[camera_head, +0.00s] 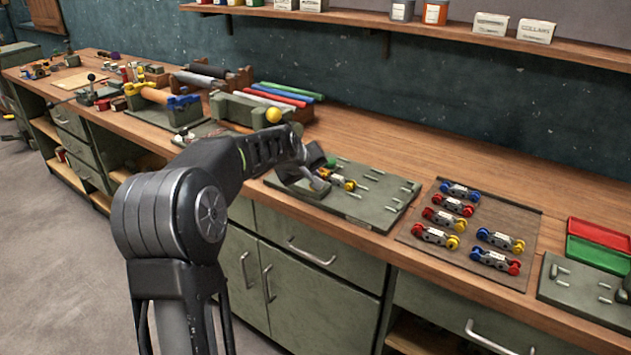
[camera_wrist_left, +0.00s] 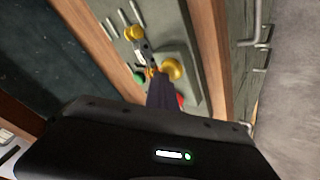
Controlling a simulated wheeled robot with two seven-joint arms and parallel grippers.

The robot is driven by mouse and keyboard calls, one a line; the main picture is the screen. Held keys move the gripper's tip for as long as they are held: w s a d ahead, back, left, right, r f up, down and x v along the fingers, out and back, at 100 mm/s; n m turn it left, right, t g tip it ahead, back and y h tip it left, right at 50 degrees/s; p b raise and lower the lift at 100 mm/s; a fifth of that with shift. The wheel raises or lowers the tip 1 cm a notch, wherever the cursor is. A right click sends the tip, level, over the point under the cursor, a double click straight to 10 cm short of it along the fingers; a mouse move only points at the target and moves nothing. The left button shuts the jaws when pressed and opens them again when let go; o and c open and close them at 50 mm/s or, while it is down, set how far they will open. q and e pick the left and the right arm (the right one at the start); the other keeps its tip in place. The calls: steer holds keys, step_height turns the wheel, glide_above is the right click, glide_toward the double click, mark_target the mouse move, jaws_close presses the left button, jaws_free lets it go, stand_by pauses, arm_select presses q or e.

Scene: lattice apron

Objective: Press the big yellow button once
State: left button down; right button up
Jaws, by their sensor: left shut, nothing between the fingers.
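A round yellow button (camera_wrist_left: 172,69) shows in the left wrist view on a grey-green board (camera_wrist_left: 190,48), just beyond my left gripper's tip. In the head view my gripper and forearm seem to hide it. A small link with yellow ends (camera_wrist_left: 140,46) lies beside it on the board; it also shows in the head view (camera_head: 349,185). A green round part (camera_wrist_left: 138,78) and a partly hidden red part (camera_wrist_left: 180,101) are close by. My left gripper (camera_head: 320,183) is shut and empty, low over the board's left part. I cannot tell whether it touches anything.
A fixture with a yellow ball knob (camera_head: 273,115) stands behind my forearm. The bench behind the board is clear.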

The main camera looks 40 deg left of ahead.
arm_select(q)
steer(key=shift+f, duration=0.45)
steer(key=shift+r, duration=0.1)
steer(key=shift+r+p, duration=0.9)
steer(key=shift+r, duration=0.45)
step_height(320, 180, up, 5)
steer(key=p, duration=0.4)
stand_by(0.7)
